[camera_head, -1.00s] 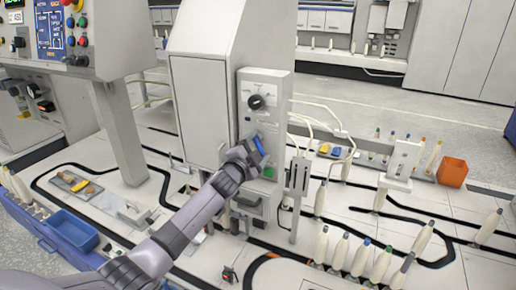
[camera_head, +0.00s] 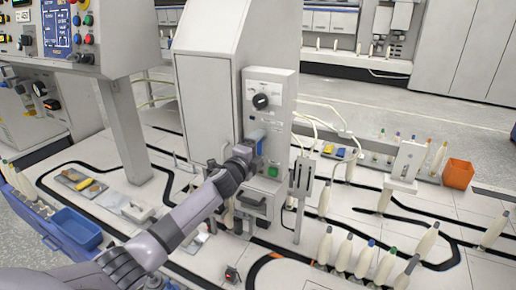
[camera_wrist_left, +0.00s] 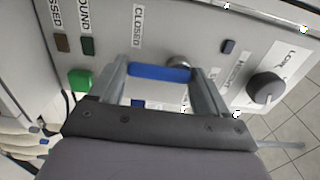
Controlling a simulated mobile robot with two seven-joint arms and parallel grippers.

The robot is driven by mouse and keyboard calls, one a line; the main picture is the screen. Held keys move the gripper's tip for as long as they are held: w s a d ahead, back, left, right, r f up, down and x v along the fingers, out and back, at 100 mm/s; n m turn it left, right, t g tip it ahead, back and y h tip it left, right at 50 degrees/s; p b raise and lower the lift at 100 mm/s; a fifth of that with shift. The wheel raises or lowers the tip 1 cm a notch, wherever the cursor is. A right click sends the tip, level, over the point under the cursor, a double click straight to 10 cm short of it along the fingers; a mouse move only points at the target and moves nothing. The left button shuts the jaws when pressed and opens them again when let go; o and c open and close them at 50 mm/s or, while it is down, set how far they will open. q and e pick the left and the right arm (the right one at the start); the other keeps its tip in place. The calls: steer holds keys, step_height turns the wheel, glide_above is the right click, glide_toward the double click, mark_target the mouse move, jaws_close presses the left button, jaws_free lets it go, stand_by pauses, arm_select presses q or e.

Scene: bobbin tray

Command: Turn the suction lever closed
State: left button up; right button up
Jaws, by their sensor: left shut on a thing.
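The suction lever has a blue handle (camera_head: 256,135) on the front of the grey control panel (camera_head: 283,128). A label reading CLOSED (camera_wrist_left: 137,27) is on the panel near the handle. My right gripper is not in view.
A black knob (camera_head: 261,101) is above the lever and a green button (camera_head: 272,171) below it. A grey bracket (camera_head: 300,175) and pale hoses stand right of the panel. Several bobbins, an orange bin (camera_head: 458,173) and a blue bin (camera_head: 76,229) are around the tray.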

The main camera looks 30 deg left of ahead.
arm_select(q)
steer(key=shift+f, duration=0.25)
steer(key=o, duration=0.9)
steer(key=shift+c, duration=0.2)
steer(key=shift+o, duration=0.8)
steer(key=shift+r, duration=0.1)
steer(key=shift+s, duration=0.15)
steer(key=shift+s, duration=0.55)
steer(key=shift+s+d+p, duration=0.2)
steer(key=shift+s+p, duration=0.35)
steer(key=shift+s, duration=2.35)
